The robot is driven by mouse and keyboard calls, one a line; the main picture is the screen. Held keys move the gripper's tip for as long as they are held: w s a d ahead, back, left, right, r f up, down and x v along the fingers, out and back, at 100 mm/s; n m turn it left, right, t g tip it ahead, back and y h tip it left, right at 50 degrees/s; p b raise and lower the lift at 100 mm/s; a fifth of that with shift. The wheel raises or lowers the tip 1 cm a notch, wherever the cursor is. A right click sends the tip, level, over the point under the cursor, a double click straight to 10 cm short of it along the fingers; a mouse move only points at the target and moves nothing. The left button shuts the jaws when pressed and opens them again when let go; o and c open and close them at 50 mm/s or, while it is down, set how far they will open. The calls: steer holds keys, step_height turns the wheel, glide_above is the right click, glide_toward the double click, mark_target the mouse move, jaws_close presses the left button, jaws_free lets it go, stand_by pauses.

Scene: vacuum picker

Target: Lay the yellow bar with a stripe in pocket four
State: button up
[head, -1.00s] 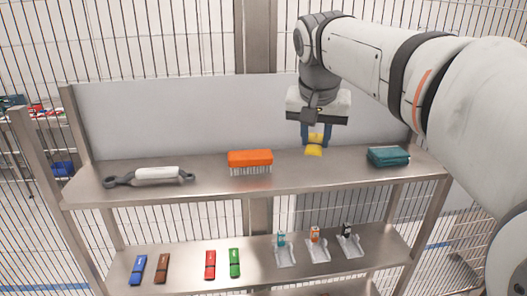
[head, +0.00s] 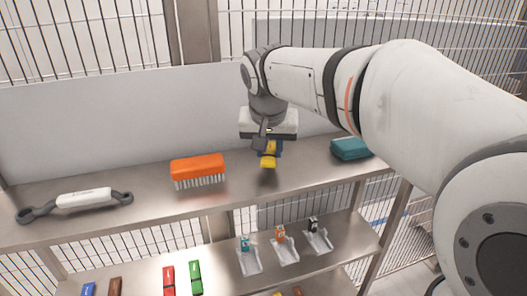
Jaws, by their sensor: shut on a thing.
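My gripper (head: 268,153) is shut on a yellow bar (head: 268,160), which hangs below the blue-sided fingers above the upper shelf, between the orange brush and the teal folded cloth. Its upper part is hidden by the fingers, and I cannot make out its stripe. I cannot tell which place is pocket four. On the lower shelf, three clear holders stand in a row, with teal (head: 249,261), orange (head: 286,249) and black (head: 317,239) items at their back ends.
On the upper shelf (head: 120,222) lie an orange brush (head: 198,168), a grey-and-white handled tool (head: 82,198) and a teal cloth (head: 350,149). Red (head: 168,281), green (head: 196,278), blue (head: 88,289) and brown (head: 115,287) bars lie on the lower shelf. A grey panel stands behind.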

steer(key=shift+f, duration=0.95)
steer(key=shift+f, duration=0.2)
steer(key=o, duration=1)
steer(key=shift+o, duration=0.2)
steer(key=shift+r, duration=0.1)
